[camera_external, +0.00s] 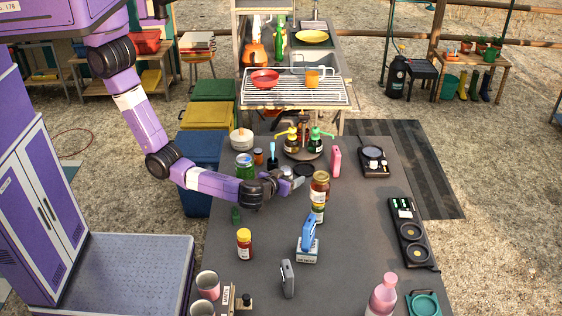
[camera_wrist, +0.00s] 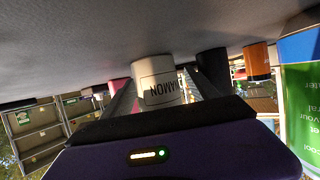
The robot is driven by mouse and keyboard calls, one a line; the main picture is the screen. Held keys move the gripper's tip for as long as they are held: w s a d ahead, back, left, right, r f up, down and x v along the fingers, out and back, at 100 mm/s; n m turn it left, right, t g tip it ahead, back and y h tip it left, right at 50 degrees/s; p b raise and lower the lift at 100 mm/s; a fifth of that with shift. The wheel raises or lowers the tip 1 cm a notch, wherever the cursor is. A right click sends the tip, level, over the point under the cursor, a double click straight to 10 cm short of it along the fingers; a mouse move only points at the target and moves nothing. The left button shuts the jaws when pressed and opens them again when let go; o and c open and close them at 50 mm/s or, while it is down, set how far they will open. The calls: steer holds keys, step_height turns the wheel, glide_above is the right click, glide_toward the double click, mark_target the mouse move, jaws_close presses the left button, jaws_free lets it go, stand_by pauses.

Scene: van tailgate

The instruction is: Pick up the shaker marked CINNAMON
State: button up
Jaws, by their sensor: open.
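The shaker (camera_wrist: 155,72) is a pale cylinder in the wrist view, which looks upside down. Its boxed label shows the letters NAMON; the rest is hidden or cut off. My gripper (camera_wrist: 161,80) is open, with one finger on each side of the shaker in that view. I cannot tell whether the fingers touch it. In the external view my gripper (camera_external: 296,182) is low over the dark table, left of a tall amber jar. The shaker is mostly hidden or too small to make out surely there.
The tall amber jar (camera_external: 319,188) stands close to the right. A green jar (camera_external: 245,167), an orange-brown jar (camera_external: 258,157) and a pink bottle (camera_external: 336,161) stand nearby. The table is clearer at front right.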

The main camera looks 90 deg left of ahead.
jaws_close()
stand_by(0.3)
steer(key=shift+r, duration=0.1)
